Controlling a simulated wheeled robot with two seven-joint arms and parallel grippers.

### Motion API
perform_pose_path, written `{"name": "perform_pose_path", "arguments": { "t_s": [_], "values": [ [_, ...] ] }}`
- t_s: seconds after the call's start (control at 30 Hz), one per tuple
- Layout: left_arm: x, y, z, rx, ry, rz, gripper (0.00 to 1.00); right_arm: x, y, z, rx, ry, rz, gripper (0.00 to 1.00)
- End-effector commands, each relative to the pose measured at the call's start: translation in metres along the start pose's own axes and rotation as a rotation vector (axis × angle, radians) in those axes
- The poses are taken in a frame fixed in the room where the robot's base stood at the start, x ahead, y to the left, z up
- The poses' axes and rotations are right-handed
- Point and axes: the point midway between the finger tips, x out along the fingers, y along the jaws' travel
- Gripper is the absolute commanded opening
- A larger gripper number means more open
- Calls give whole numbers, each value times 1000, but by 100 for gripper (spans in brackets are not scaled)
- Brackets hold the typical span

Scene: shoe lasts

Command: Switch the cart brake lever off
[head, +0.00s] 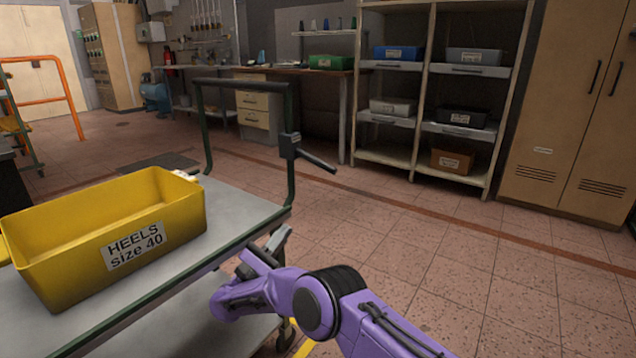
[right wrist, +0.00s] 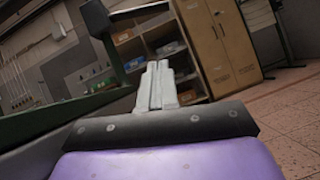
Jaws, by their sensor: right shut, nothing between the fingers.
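The cart (head: 235,207) has a grey top and a dark green push handle that rises at its far end. The brake lever (head: 318,161) is a dark bar that sticks out to the right from a black block on the handle's right post, tilted slightly down. In the right wrist view the lever (right wrist: 142,9) shows at the top, beyond the fingertips. My right gripper (head: 281,236) is shut and empty, beside the cart's right edge and below the lever, apart from it. Its closed grey fingers show in the right wrist view (right wrist: 158,68). My left gripper is not in view.
A yellow bin (head: 60,241) labelled "HEELS size 40" stands on the cart. Shelves with several bins (head: 425,95) and a wooden cabinet (head: 566,110) stand behind. The tiled floor right of the cart is clear.

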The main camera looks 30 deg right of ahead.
Motion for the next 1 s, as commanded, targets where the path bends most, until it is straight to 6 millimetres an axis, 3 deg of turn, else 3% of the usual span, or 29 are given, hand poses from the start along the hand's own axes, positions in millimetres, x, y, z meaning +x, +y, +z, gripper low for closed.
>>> {"name": "perform_pose_path", "arguments": {
  "t_s": [0.6,0.8,1.0],
  "values": [
    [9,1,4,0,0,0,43,135,-1,1,1,1,-3,0],
    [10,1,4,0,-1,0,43,153,0,23,2,-1,0,0],
    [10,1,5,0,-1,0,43,158,0,29,1,0,1,0]
  ]
}}
